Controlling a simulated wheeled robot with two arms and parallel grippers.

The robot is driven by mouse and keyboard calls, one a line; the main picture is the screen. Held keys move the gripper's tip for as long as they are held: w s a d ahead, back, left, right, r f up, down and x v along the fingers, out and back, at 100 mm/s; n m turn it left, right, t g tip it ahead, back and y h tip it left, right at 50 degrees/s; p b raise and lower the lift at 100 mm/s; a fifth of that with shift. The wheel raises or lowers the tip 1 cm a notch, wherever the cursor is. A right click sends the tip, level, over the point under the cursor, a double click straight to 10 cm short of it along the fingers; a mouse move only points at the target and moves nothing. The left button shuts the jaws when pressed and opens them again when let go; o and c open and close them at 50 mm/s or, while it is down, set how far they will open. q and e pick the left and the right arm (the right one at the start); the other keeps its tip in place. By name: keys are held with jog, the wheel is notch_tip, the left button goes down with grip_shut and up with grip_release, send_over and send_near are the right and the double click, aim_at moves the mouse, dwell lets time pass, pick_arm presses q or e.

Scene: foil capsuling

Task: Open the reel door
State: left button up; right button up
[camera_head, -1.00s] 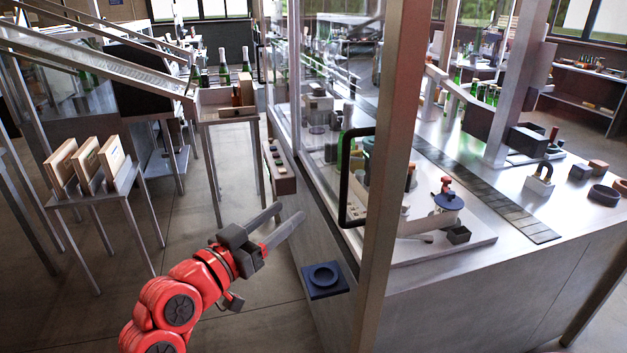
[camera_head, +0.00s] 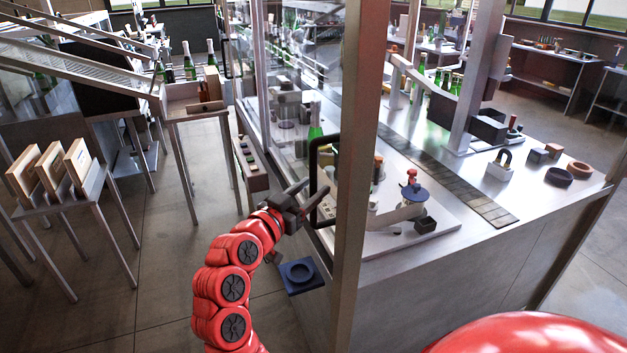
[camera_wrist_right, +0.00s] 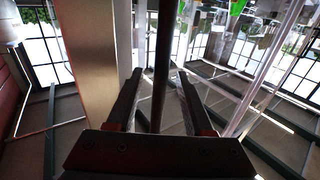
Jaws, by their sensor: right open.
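The reel door is a clear panel in a metal frame on the machine's left side. Its black C-shaped handle (camera_head: 312,160) stands upright beside the brownish metal post (camera_head: 357,150). My right gripper (camera_head: 314,188) is at the lower half of this handle with its fingers apart. In the right wrist view, the dark handle bar (camera_wrist_right: 163,50) runs upright between the two open fingers of the gripper (camera_wrist_right: 158,78). I see a gap on both sides of the bar. My left gripper is in neither view.
The metal post rises close to the handle's right and also shows in the right wrist view (camera_wrist_right: 88,60). A blue tray with a round dish (camera_head: 302,276) juts out below the gripper. A button box (camera_head: 250,163) is on the machine's side.

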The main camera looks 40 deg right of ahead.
jog(key=shift+w+d, duration=0.25)
jog(key=shift+d, duration=0.35)
grip_shut()
dwell(1.1)
